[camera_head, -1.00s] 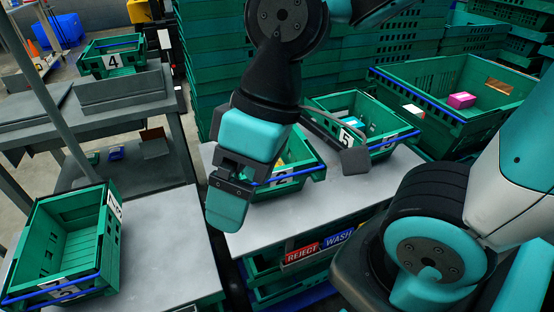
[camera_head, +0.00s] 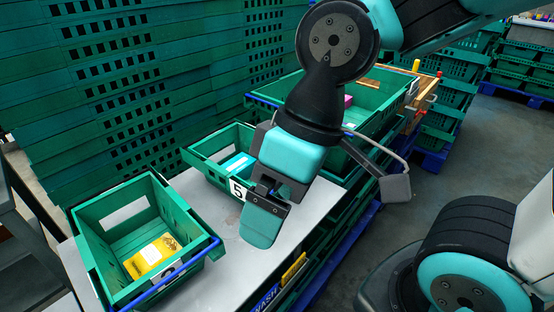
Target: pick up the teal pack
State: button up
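A small teal-blue pack (camera_head: 238,164) with white on it lies inside the green crate marked 5 (camera_head: 205,148), at the middle of the table. My gripper (camera_head: 264,218) hangs in front of this crate's right part, on the camera's side, and hides some of it. The teal finger end points down over the table top. I see no pack at the gripper, but whether its fingers are open or shut does not show.
A green crate (camera_head: 88,222) at the left holds a yellow pack (camera_head: 152,254). Tall stacks of green crates (camera_head: 110,70) stand behind. The floor at right (camera_head: 455,160) is clear.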

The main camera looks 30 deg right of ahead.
aim_at(241, 165)
jog(key=z, duration=0.05)
jog(key=k, duration=1.3)
jog(key=z, duration=0.65)
jog(key=i, duration=1.2)
jog(key=u, duration=0.7)
jog(key=i, duration=0.5)
jog(key=u, duration=0.6)
